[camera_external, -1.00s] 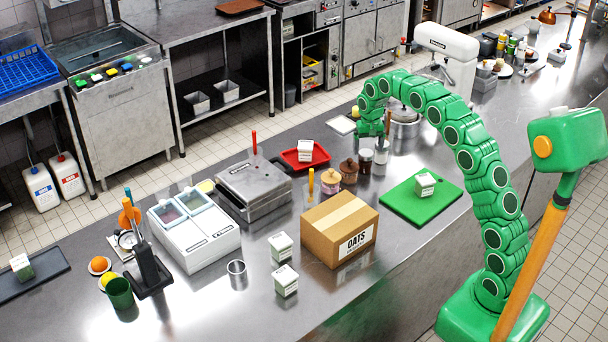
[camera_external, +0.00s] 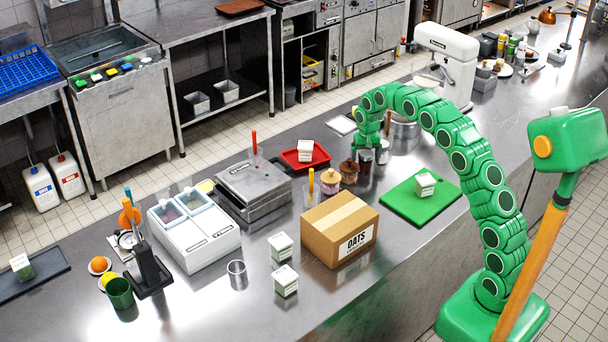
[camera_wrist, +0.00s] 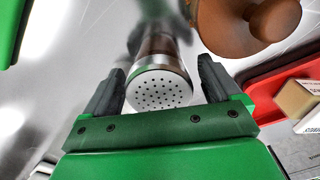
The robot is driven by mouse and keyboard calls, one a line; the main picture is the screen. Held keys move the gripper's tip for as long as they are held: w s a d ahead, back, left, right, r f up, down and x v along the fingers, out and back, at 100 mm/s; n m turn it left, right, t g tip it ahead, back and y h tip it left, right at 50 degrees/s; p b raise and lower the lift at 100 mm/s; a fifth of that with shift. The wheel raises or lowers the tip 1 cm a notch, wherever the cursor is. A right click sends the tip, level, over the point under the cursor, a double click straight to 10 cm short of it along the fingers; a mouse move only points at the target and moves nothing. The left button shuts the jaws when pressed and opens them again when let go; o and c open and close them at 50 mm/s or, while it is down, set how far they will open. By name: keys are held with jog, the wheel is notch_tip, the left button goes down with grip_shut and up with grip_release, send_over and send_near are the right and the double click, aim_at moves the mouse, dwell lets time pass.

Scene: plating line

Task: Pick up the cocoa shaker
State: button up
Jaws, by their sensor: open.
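The cocoa shaker (camera_wrist: 160,82) has a perforated silver lid and dark brown contents. In the wrist view it stands between the two dark fingers of my gripper (camera_wrist: 162,88), which is open, with a gap on each side. In the external view my gripper (camera_external: 367,146) is directly above the shaker (camera_external: 364,162), pointing down. The shaker stands upright on the steel counter, its top partly hidden by my gripper.
A brown lidded pot (camera_wrist: 255,18) is close to the shaker, also seen in the external view (camera_external: 348,172). Another small container (camera_external: 382,156) stands just right of the shaker. A red tray (camera_external: 322,160) with a white-labelled box is to the left. A green board (camera_external: 405,205) lies to the right.

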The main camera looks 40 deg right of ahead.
jog(key=shift+f, duration=1.3)
jog(key=c, duration=1.2)
jog(key=shift+r, duration=0.1)
notch_tip(320, 180, up, 2)
jog(key=shift+r, duration=0.55)
jog(key=shift+s+r, duration=0.5)
jog(key=shift+r, duration=0.05)
jog(key=s+r, duration=0.2)
jog(key=s, duration=0.1)
jog(key=s+a+r, duration=0.1)
jog(key=s+r, duration=0.2)
jog(key=s, duration=0.1)
jog(key=s+r, duration=0.2)
jog(key=s, duration=0.1)
jog(key=shift+s+a+r, duration=0.3)
jog(key=shift+s+r, duration=0.05)
jog(key=shift+s+a+r, duration=0.1)
jog(key=shift+s+r, duration=0.15)
jog(key=shift+s, duration=0.3)
jog(key=shift+s+a+r, duration=0.1)
jog(key=shift+s+r, duration=0.1)
jog(key=shift+s, duration=0.35)
